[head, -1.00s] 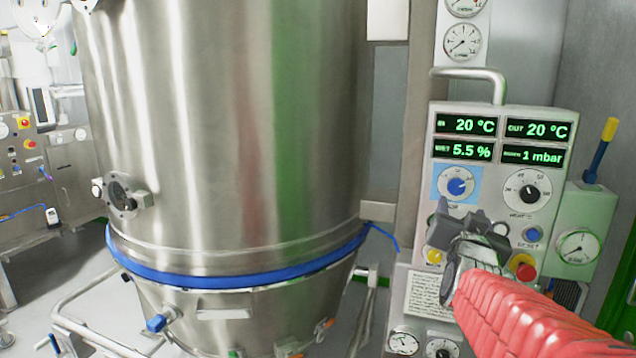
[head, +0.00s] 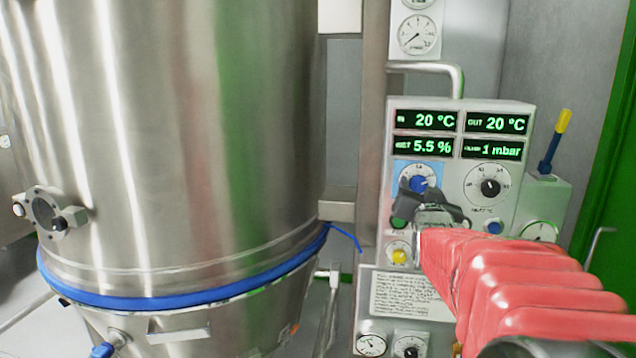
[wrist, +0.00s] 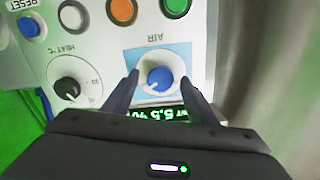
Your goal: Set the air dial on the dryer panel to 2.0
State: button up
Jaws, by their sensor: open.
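The air dial (head: 418,184) is a blue knob on a light blue square, left of the black heat dial on the dryer panel (head: 462,190). Its scale numbers are too small to read; its white mark seems to point to the upper right in the head view. My gripper (head: 419,197) is open in front of the dial, hiding its lower part. In the upside-down wrist view, the blue knob (wrist: 160,78) lies between the spread fingertips of my gripper (wrist: 160,82). Whether the fingers touch the knob I cannot tell.
The black heat dial (head: 489,187) sits close beside. Below are a blue reset button (head: 494,227) and a yellow button (head: 399,256); the wrist view shows an orange button (wrist: 122,10) and a green one (wrist: 175,5). A large steel vessel (head: 180,130) stands left.

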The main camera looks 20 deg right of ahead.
jog(key=shift+w+d, duration=0.35)
jog(key=shift+w, duration=0.05)
jog(key=shift+a, duration=0.1)
jog(key=c, duration=1.1)
